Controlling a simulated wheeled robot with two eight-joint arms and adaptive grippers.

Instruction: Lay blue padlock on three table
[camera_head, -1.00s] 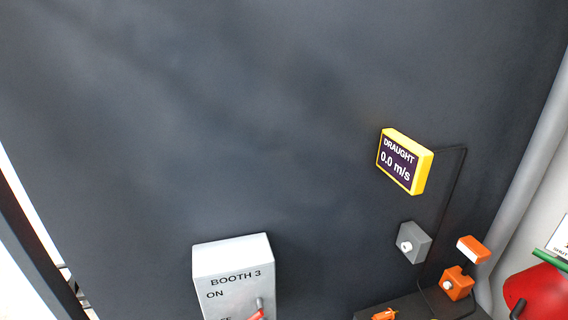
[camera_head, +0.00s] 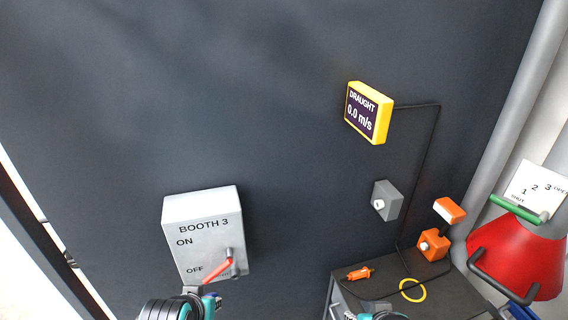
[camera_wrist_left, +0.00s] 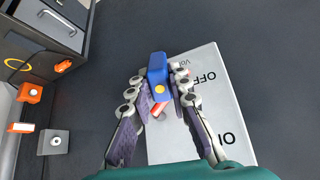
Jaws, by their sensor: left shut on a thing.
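In the left wrist view my left gripper (camera_wrist_left: 158,88) is shut on the blue padlock (camera_wrist_left: 157,66), a blue block with a yellow spot. It is in front of the Booth 3 switch box; I cannot tell whether padlock and box touch. In the head view my left gripper (camera_head: 190,302) shows at the bottom edge, just below the box's red lever; the padlock is not clear there. The dark table (camera_head: 455,300) stands at lower right, apart from the left gripper. Part of my right gripper (camera_head: 375,315) shows at the bottom edge, fingers mostly cut off.
The grey Booth 3 box (camera_head: 205,225) has its red lever (camera_head: 218,270) near OFF. An orange item (camera_head: 359,273) and a yellow ring (camera_head: 412,290) lie on the table. Orange and grey wall boxes are above it. A red cone-shaped thing (camera_head: 515,260) stands right of the table.

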